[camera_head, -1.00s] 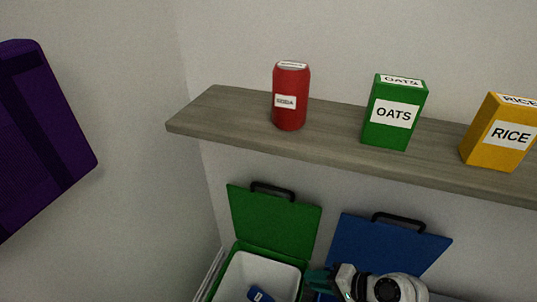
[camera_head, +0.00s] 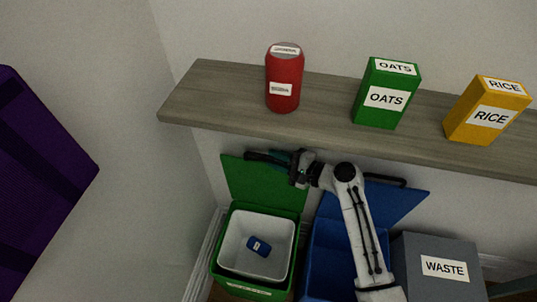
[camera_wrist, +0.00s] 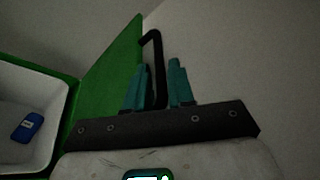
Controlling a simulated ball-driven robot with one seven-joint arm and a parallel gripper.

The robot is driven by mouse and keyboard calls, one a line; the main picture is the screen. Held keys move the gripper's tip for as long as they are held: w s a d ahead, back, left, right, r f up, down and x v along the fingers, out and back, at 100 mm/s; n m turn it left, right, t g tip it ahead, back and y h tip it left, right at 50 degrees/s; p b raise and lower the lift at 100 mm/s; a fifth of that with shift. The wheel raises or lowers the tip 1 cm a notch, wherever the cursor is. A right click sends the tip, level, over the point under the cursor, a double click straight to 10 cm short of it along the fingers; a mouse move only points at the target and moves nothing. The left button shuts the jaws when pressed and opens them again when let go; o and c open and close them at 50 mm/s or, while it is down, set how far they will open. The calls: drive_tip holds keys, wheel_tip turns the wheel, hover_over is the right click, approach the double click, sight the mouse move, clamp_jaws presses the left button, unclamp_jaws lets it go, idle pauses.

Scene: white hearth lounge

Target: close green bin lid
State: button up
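The green bin (camera_head: 214,262) stands on the floor below the shelf, with a white liner inside. Its green lid (camera_head: 236,183) stands raised against the wall, hinged at the bin's back edge. My gripper (camera_head: 268,157) is at the lid's top edge, partly covering the lid and its handle in the head view. In the wrist view, the lid (camera_wrist: 112,75) rises at the left and its black handle (camera_wrist: 158,62) shows between my two teal fingers. The fingers are apart, with gaps visible on both sides of the handle.
A blue object (camera_head: 259,246) lies in the green bin. A blue bin with its lid (camera_head: 400,200) up stands to the right, then a grey waste bin (camera_head: 440,245). The shelf (camera_head: 225,95) above holds a red soda can (camera_head: 284,80), oats (camera_head: 386,95) and rice (camera_head: 486,112).

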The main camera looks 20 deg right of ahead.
drive_tip(key=shift+x, duration=1.45)
clamp_jaws()
